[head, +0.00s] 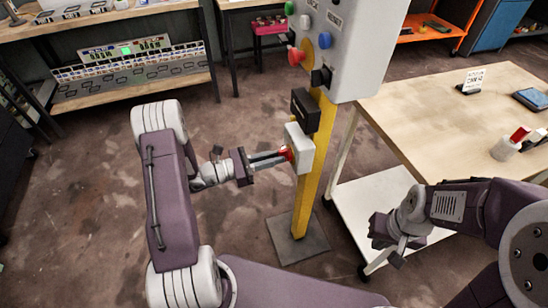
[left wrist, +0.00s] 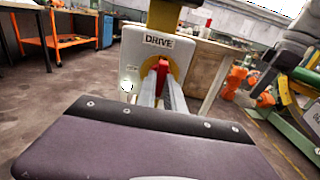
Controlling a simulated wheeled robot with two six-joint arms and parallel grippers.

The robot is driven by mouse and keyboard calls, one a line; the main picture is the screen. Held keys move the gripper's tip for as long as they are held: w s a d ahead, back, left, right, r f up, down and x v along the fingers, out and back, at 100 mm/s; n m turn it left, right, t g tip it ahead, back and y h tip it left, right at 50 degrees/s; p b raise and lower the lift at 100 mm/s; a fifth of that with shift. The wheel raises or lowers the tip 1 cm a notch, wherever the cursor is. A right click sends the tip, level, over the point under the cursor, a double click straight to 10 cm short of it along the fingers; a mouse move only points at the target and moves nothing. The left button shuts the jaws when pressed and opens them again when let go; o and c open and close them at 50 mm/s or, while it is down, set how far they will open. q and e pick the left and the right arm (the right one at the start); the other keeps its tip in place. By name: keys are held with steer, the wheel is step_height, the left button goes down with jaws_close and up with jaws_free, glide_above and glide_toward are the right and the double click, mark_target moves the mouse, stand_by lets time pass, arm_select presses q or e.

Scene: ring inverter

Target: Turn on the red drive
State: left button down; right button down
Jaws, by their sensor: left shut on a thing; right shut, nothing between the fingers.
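A white box (head: 301,147) is fixed to a yellow post. In the left wrist view this box (left wrist: 130,57) is labelled DRIVE and carries a red handle (left wrist: 163,70) on a yellow disc. The red handle also shows in the head view (head: 287,153), against the box's left face. My left gripper (head: 284,156) reaches it from the left and is shut on it. Its fingers (left wrist: 162,88) lie on both sides of the handle in the left wrist view. The handle stands roughly upright there. My right gripper (head: 393,257) is shut and empty, low at the right, away from the post.
Above the drive box are a black box (head: 305,110) and a grey control panel (head: 362,45) with coloured buttons, a red knob (head: 296,57) and a black knob (head: 321,76). A wooden table (head: 430,115) stands right of the post. The floor left of the post is clear.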

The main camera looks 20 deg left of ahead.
arm_select(q)
steer(key=c, duration=1.4)
jaws_free()
steer(key=shift+c, duration=0.2)
steer(key=p+v, duration=0.1)
steer(key=v, duration=0.8)
